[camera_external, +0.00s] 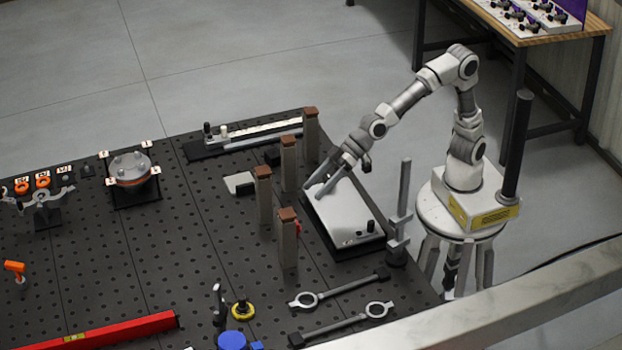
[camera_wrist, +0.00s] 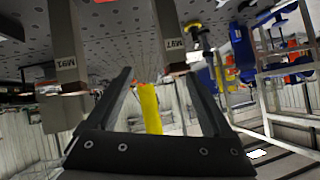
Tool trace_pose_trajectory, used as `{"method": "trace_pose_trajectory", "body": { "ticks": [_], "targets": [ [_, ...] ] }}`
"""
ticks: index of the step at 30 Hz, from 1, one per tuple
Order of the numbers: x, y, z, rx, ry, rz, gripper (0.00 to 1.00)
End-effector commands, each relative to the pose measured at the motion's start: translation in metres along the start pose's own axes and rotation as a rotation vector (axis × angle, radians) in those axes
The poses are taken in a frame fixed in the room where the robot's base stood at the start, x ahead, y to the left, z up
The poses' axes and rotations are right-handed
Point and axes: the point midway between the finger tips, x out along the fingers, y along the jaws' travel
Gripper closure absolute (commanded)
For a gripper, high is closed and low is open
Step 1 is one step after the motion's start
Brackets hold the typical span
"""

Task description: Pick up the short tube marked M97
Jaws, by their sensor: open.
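Several upright square grey tubes with brown tops stand on the black perforated table: a rear one (camera_external: 311,135), one in front of it (camera_external: 288,165), a left one (camera_external: 264,200) and a front one (camera_external: 288,245). In the wrist view, one labelled tube (camera_wrist: 62,35) is at left and another (camera_wrist: 170,30) is ahead near centre. My gripper (camera_external: 318,188) is open and empty, above the white-topped plate, right of the tubes. Its two fingers (camera_wrist: 160,78) are spread in the wrist view.
The white-topped plate (camera_external: 345,212) with small black knobs lies under my gripper. A grey stand (camera_external: 401,215) is at its right. Two wrenches (camera_external: 340,290), a yellow-ringed part (camera_external: 243,310) and a red bar (camera_external: 110,332) lie toward the front. The table's middle left is clear.

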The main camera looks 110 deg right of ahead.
Motion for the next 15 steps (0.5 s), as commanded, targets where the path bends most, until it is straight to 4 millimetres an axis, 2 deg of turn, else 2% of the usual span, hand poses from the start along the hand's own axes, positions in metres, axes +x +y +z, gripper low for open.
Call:
{"method": "trace_pose_trajectory", "body": {
  "ticks": [1,6,10,15],
  "targets": [
    [0.009,-0.010,-0.007,-0.003,0.022,0.012,0.15],
    [0.042,-0.023,-0.009,-0.020,0.159,0.059,0.15],
    [0.053,-0.029,-0.008,-0.053,0.261,0.093,0.15],
    [0.055,-0.037,-0.007,-0.118,0.392,0.128,0.15]
  ]
}}
